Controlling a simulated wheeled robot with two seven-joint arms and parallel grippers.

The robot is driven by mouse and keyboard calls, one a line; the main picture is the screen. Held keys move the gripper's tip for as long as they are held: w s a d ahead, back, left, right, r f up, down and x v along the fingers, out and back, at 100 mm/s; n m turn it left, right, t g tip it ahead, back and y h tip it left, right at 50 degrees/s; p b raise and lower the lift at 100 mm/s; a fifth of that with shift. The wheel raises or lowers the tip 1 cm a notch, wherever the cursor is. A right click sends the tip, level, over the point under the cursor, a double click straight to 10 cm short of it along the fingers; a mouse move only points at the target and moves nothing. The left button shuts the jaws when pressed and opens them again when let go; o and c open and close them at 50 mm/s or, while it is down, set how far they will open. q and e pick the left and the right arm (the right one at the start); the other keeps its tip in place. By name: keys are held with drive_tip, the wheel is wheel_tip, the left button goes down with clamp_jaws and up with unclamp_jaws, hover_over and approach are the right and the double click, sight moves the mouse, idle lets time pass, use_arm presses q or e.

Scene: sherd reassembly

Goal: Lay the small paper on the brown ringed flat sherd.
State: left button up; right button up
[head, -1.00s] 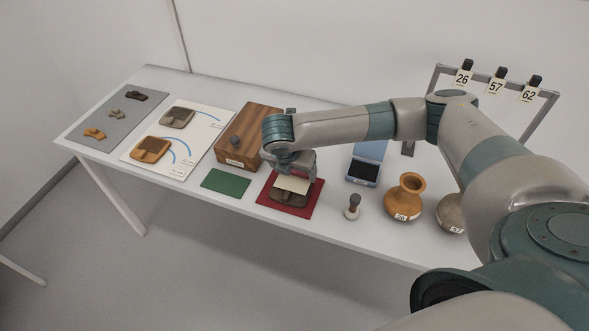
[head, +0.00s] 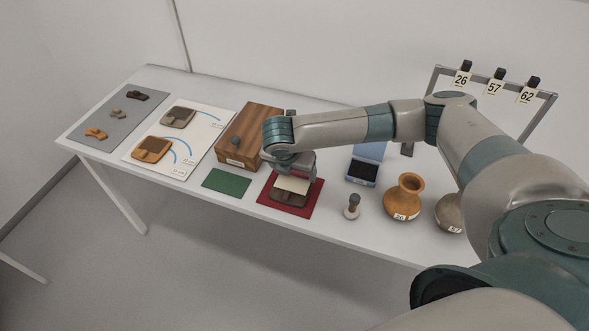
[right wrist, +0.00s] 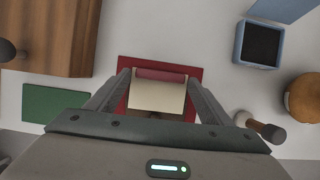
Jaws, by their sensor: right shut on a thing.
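My right gripper (head: 292,179) is over the red mat, shut on the small paper (head: 293,185). The paper is cream; in the right wrist view (right wrist: 157,95) it lies between the two fingers, with a dull red strip (right wrist: 161,74) along its far edge. The brown flat sherd (head: 289,199) is on the red mat (head: 263,198) directly under the paper, which covers much of it. Its rings cannot be made out. I cannot tell whether the paper touches the sherd. My left gripper is not in view.
A green mat (head: 226,182) and a wooden box (head: 247,133) are to the left. A small stamp-like tool (head: 352,207), a blue open box (head: 362,172) and an orange jar (head: 403,200) stand to the right. A white sheet with sherds (head: 198,147) is farther left.

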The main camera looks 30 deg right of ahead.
idle(0.3)
drive_tip(key=o, duration=1.1)
drive_tip(key=shift+o, duration=0.5)
